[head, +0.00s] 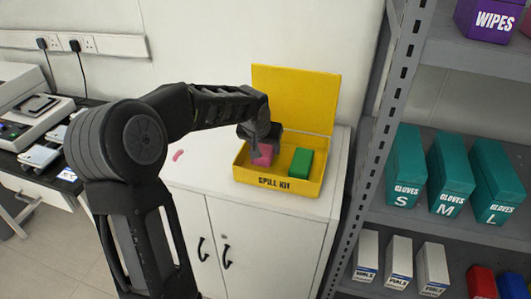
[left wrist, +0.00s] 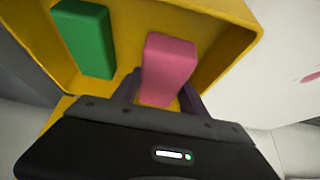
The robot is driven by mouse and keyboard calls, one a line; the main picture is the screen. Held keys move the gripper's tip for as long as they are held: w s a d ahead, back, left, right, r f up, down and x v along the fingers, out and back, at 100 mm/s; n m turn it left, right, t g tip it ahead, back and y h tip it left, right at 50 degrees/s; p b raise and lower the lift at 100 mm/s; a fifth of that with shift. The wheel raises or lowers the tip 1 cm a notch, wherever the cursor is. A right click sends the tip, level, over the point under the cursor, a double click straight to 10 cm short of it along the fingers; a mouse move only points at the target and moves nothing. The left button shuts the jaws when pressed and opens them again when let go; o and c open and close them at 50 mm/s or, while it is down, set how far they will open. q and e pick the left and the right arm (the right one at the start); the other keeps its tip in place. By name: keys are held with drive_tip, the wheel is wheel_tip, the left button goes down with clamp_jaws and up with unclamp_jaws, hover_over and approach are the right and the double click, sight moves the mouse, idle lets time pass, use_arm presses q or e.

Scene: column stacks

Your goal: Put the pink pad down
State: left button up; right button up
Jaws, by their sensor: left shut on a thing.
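The pink pad (head: 263,155) is a small block inside the left part of the yellow spill kit box (head: 279,190). My left gripper (head: 264,147) reaches down over the box and is shut on the pad. In the left wrist view the pad (left wrist: 168,66) stands between the two dark fingers (left wrist: 158,92), and its lower end is hidden by the gripper. A green block (head: 301,161) lies to the right of the pad in the box, apart from it. Whether the pad touches the box floor I cannot tell. My right gripper is not in view.
The box stands with its lid (head: 295,98) up on a white cabinet (head: 215,184). A pink mark (head: 178,155) shows on the cabinet top at left. A grey shelf rack (head: 385,125) with teal glove boxes (head: 451,172) stands close on the right.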

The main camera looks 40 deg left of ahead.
use_arm(q)
drive_tip(key=shift+f, duration=1.4)
drive_tip(key=shift+f, duration=0.2)
drive_tip(key=o, duration=1.2)
drive_tip(key=shift+d, duration=0.1)
drive_tip(key=shift+r, duration=0.1)
drive_tip(key=shift+r, duration=0.2)
drive_tip(key=v, duration=1.2)
